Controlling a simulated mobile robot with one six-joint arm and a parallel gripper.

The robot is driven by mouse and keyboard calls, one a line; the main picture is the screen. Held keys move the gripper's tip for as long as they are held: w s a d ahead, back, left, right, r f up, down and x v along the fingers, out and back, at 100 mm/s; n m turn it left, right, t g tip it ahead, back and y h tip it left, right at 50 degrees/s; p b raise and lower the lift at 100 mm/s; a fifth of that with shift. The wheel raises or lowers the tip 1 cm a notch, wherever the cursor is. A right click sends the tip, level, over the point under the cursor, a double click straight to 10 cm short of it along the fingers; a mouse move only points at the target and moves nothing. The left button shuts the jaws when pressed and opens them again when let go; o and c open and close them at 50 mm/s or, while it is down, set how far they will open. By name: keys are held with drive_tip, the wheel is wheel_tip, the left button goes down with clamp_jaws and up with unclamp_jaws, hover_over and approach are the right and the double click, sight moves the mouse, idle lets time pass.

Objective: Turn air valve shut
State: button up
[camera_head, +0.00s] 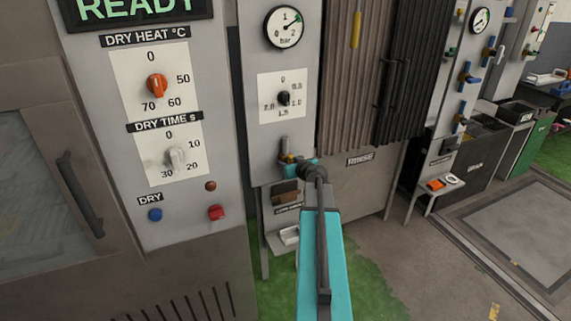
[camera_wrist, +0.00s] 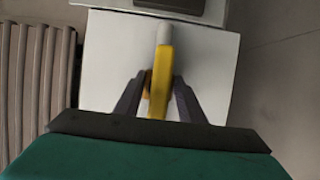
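The air valve's yellow lever (camera_wrist: 162,65) stands out from a pale panel in the wrist view and has a grey end at the top. My gripper (camera_wrist: 160,76) has its two dark fingers on either side of the lever, with narrow strips of pale panel showing between. I cannot tell whether either finger touches the lever. In the head view, the valve (camera_head: 289,157) is low on the grey column below the small dial, with my gripper (camera_head: 298,167) right at it. The arm partly hides the valve there.
A pressure gauge (camera_head: 284,27) and a black-knob dial (camera_head: 284,98) sit above the valve. To the left is the dry-heat panel (camera_head: 170,125) with knobs and buttons. A ribbed curtain (camera_head: 345,80) hangs to the right.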

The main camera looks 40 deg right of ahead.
drive_tip(key=shift+w+d+f, duration=0.2)
drive_tip(key=shift+w+f, duration=0.05)
drive_tip(key=shift+w, duration=0.25)
drive_tip(key=c, duration=0.8)
drive_tip(key=shift+s+a+f, duration=0.1)
drive_tip(key=shift+a, duration=0.1)
drive_tip(key=shift+c, duration=0.2)
drive_tip(key=shift+d, duration=0.1)
